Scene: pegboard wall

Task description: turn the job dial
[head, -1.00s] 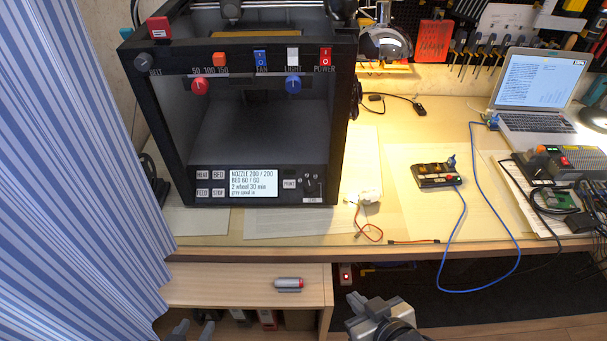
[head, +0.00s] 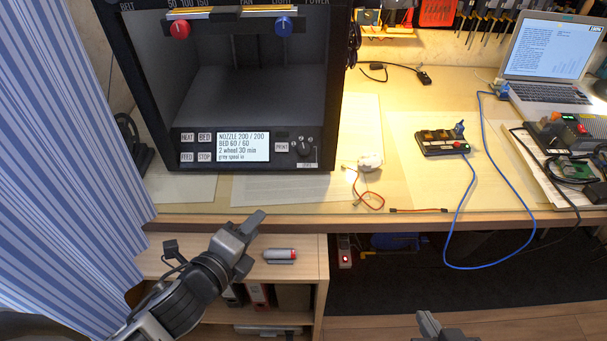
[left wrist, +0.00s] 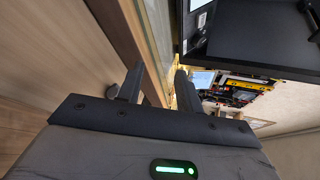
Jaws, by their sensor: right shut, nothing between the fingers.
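The job dial (head: 304,147) is a small dark knob at the lower right of the black printer's (head: 240,190) front panel, right of the PRINT button (head: 282,147). The panel screen (head: 243,147) reads nozzle 200/200, bed 60/60, 2 wheel 30 min. My left gripper (head: 252,241) is below and left of the dial, in front of the desk edge, apart from it. Its two fingers stand apart and empty in the left wrist view (left wrist: 158,88). My right gripper (head: 430,325) is shut and empty at the bottom edge, mostly out of frame.
HEAT, BED, FEED and STOP buttons (head: 195,147) sit left of the screen. Red (head: 180,29) and blue (head: 284,26) knobs sit higher. A red-and-grey marker (head: 280,255) lies on the shelf below the desk edge. A blue curtain (head: 60,150) hangs at the left.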

